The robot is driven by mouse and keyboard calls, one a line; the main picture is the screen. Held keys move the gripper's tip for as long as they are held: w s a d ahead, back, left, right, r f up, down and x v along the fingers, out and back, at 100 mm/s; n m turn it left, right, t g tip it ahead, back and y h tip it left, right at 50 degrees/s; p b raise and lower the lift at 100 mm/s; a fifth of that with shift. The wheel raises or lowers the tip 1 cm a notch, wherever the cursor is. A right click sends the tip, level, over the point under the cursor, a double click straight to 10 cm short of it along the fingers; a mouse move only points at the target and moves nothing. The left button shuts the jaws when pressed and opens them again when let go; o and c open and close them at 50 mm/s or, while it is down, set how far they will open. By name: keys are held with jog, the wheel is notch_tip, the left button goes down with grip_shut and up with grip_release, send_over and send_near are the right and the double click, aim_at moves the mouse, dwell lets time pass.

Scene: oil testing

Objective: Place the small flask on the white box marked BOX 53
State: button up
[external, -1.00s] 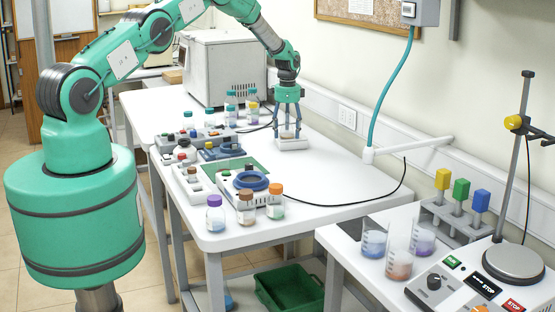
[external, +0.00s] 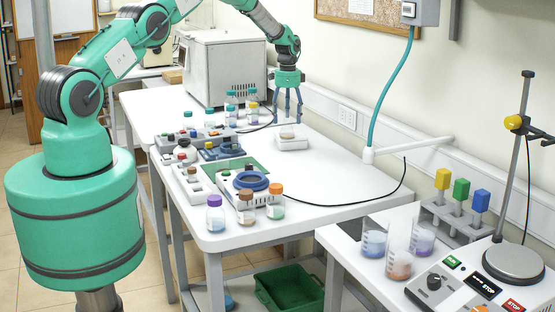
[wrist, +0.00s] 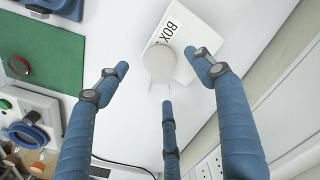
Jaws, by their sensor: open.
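The white box (external: 292,145) lies on the far white table; in the wrist view the word BOX is readable on the white box (wrist: 192,25), but its number is hidden. The small flask (external: 288,134) stands on the box, and its pale round top shows in the wrist view (wrist: 160,60), over the box's near edge as seen from above. My gripper (external: 286,112) is above the flask, its blue fingers spread and empty, apart from it. In the wrist view the fingers (wrist: 160,76) surround the flask's outline without touching it.
Several capped bottles (external: 252,108) stand behind the box to the left. Control units and a green board (external: 240,166) lie to the left. A black cable (external: 385,200) runs across the table to the right. The tabletop right of the box is clear.

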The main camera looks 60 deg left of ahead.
jog(key=shift+r+b, duration=0.35)
jog(key=shift+r, duration=2.8)
jog(key=shift+d+r, duration=0.1)
